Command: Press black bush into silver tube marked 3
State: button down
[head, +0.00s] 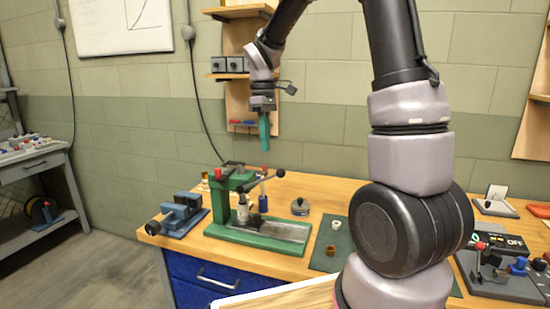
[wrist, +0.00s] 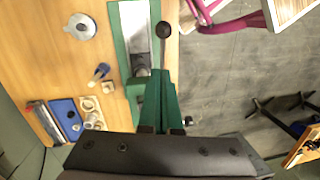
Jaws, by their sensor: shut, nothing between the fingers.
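A green press (head: 240,228) stands on the wooden bench in the head view. A small silver piece (head: 243,209), perhaps the tube, stands upright at the press under its head. Its marking is too small to read, and I cannot tell whether a black bush sits in it. In the wrist view the fingers (wrist: 162,75) overlap the press.
A blue vise (head: 180,216) stands left of the press. A round grey tin (head: 300,206) stands right of it. A green mat (head: 338,235) with small ring pieces lies farther right, partly behind my arm. A wooden shelf unit (head: 235,53) hangs behind my gripper.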

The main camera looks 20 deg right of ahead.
aim_at(260, 181)
jog(key=s+f, duration=0.1)
jog(key=d+f, duration=0.1)
jog(key=s+d+f, duration=0.1)
jog(key=f, duration=0.1)
jog(key=shift+s, duration=0.3)
jog(key=shift+s+d+f, duration=0.5)
jog(key=shift+d+f, duration=0.05)
jog(key=shift+f, duration=0.2)
